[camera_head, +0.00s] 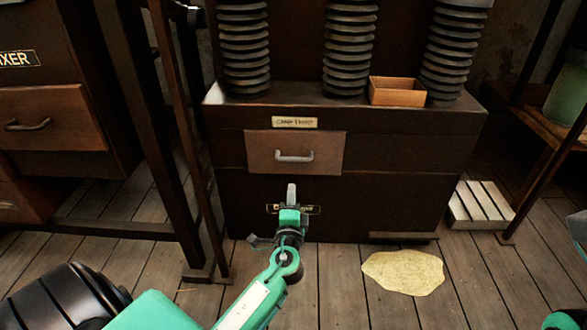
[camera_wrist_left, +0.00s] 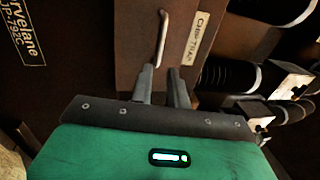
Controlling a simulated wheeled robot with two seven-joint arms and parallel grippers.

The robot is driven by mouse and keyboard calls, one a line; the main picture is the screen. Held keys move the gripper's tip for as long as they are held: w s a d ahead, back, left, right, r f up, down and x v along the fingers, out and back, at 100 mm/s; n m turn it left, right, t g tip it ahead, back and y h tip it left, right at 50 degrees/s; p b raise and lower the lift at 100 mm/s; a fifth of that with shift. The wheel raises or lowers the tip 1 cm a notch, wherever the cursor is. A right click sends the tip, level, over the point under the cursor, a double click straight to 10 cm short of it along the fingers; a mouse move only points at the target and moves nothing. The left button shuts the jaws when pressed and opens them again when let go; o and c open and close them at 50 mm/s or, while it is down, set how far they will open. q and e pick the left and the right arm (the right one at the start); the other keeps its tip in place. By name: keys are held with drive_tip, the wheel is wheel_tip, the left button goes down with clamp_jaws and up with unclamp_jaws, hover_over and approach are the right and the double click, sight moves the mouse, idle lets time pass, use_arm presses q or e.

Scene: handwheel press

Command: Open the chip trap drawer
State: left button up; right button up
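The chip trap drawer (camera_head: 254,160) is a brown front set in the dark cabinet, and it looks closed. Its pale metal bar handle (camera_head: 294,156) runs horizontally. A label plate (camera_head: 294,122) sits above the drawer. My left gripper (camera_head: 291,187) is below the handle in the head view, apart from it. My right gripper is out of view.
A small open wooden box (camera_head: 397,91) sits on the cabinet top beside black ribbed columns (camera_head: 350,45). A yellowish patch (camera_head: 403,272) and a pale slatted block (camera_head: 481,205) lie on the plank floor.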

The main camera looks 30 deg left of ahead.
sight(293, 159)
use_arm(q)
drive_tip(key=b+x, duration=0.3)
drive_tip(key=x, duration=1)
drive_tip(key=shift+w+a, duration=0.25)
drive_tip(key=shift+f, duration=0.1)
clamp_jaws()
